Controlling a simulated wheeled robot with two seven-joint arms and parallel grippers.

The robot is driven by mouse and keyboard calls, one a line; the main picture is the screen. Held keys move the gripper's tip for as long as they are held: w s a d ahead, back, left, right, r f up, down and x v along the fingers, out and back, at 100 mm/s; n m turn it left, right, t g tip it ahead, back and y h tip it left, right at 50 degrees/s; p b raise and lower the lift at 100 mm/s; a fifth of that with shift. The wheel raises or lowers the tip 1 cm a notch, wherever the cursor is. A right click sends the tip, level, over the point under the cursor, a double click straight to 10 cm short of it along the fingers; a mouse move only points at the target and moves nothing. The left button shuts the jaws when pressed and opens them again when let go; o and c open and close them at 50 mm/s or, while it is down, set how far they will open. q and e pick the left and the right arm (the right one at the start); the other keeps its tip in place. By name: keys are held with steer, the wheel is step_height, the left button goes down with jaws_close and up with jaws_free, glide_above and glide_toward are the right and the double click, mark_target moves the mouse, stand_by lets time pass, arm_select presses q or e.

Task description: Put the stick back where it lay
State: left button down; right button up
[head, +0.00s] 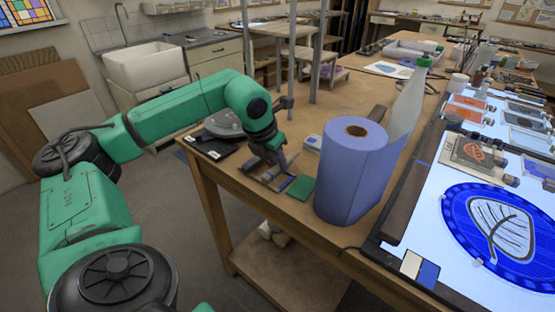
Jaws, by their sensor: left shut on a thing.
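My left gripper (277,168) is at the near left end of the wooden workbench (330,118), pointing down, low over the bench top. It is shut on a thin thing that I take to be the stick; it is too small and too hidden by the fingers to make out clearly. I cannot tell whether the stick touches the bench. Small flat pieces lie around the fingertips, among them a blue one (286,184) and a green square (301,187). My right gripper is not in view.
A large blue paper roll (350,172) stands upright just right of the gripper, with a clear bottle (405,105) behind it. A black tray (208,146) lies at the bench's left corner. A light table (422,185) with a blue leaf-patterned glass disc (500,228) is at the right.

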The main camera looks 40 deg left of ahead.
arm_select(q)
steer(key=shift+s+r, duration=0.15)
steer(key=shift+s, duration=0.05)
steer(key=shift+w, duration=0.1)
steer(key=shift+f+b, duration=0.25)
steer(key=shift+b, duration=0.15)
steer(key=shift+w, duration=0.1)
steer(key=shift+f+b, duration=0.35)
steer(key=shift+b, duration=0.05)
stand_by(0.7)
steer(key=c, duration=0.6)
jaws_free()
